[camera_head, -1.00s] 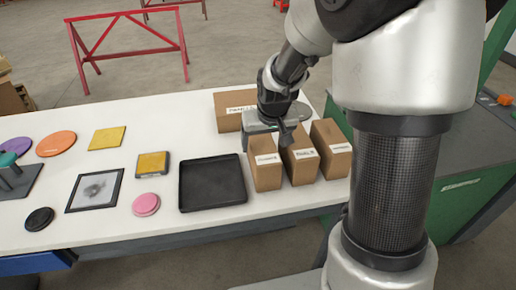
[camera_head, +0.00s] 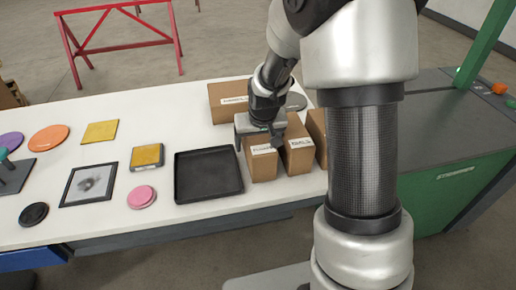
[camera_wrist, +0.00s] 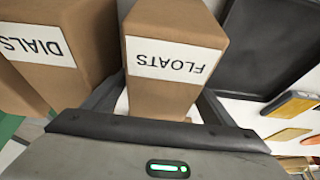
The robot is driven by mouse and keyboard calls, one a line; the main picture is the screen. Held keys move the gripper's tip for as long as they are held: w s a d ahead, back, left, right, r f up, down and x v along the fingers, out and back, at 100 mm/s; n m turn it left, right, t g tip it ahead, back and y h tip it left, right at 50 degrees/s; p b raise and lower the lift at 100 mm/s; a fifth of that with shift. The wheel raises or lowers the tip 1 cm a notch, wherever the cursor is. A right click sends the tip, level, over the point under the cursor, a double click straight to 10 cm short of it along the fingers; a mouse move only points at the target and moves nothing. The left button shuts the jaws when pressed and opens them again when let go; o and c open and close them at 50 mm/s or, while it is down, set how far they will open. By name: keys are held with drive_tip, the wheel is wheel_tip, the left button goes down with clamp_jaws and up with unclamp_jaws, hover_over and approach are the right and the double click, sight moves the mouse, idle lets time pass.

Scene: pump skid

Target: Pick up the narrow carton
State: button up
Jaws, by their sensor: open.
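Three narrow brown cartons stand in a row at the right of the white table. The left one (camera_head: 262,169), beside the black tray, is labelled FLOATS in the wrist view (camera_wrist: 158,97). The middle one (camera_head: 299,158) reads DIALS in the wrist view (camera_wrist: 88,22). The right one (camera_head: 318,137) is partly hidden by my arm. My gripper (camera_head: 257,136) is open over the FLOATS carton. In the wrist view its fingers (camera_wrist: 158,104) lie either side of that carton, one in the gap next to DIALS. Contact cannot be told.
A wider carton (camera_head: 229,104) stands behind, and a grey round thing (camera_head: 296,101) is near it. The black tray (camera_head: 208,190) lies just left of the FLOATS carton. Yellow, pink and orange flat pieces lie further left. A green machine (camera_head: 462,190) stands at the right.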

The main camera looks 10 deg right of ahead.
drive_tip(key=shift+f, duration=0.2)
idle(0.4)
drive_tip(key=c, duration=1.5)
